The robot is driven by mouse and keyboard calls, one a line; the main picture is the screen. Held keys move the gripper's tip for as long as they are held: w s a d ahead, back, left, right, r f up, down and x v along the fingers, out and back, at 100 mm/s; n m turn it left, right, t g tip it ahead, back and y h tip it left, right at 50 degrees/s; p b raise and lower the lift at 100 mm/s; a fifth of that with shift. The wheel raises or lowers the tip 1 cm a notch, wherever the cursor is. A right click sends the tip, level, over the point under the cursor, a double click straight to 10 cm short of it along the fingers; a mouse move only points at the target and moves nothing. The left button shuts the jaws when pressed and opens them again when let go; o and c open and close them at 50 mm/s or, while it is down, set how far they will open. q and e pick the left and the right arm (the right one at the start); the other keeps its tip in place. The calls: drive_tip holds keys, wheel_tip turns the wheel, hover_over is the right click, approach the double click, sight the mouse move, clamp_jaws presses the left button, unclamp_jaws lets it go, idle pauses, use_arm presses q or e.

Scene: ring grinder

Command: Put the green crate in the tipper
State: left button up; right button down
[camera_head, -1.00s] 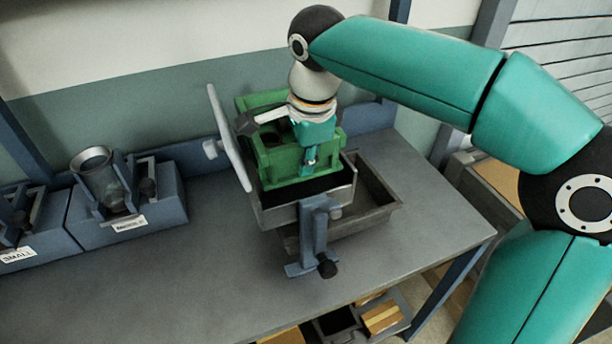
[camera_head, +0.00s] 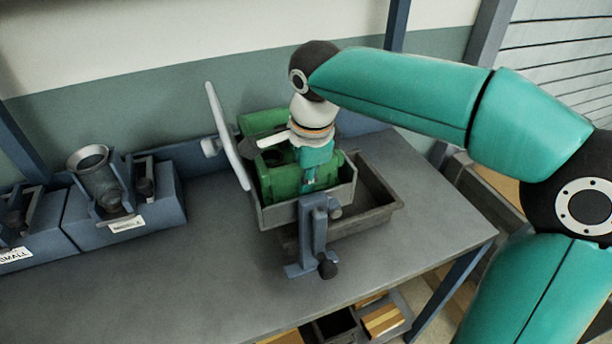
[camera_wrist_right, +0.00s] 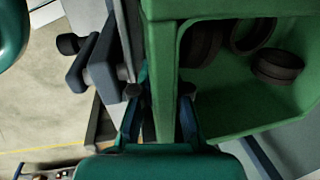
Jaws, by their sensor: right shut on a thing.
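The green crate (camera_head: 282,180) sits down inside the grey tipper (camera_head: 272,215), with its upper walls showing above the tipper's rim. My right gripper (camera_head: 308,185) is above the crate's near wall, and its fingers are partly hidden in the head view. In the right wrist view my right gripper (camera_wrist_right: 160,118) is shut on the wall of the green crate (camera_wrist_right: 245,110). Several dark rings (camera_wrist_right: 277,66) lie inside the crate. My left gripper is not in view.
Blue stations (camera_head: 160,205) with a metal cup (camera_head: 95,170) stand further left. The bench front is clear.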

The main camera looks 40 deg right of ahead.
drive_tip(key=c, duration=1.4)
unclamp_jaws()
drive_tip(key=shift+f, duration=0.1)
drive_tip(key=shift+c, duration=0.2)
drive_tip(key=shift+r, duration=0.3)
wheel_tip(320, 180, up, 12)
drive_tip(key=s+p, duration=0.2)
drive_tip(key=shift+a+r, duration=0.2)
drive_tip(key=shift+a, duration=0.05)
drive_tip(key=shift+s+p, duration=0.1)
drive_tip(key=shift+p, duration=0.2)
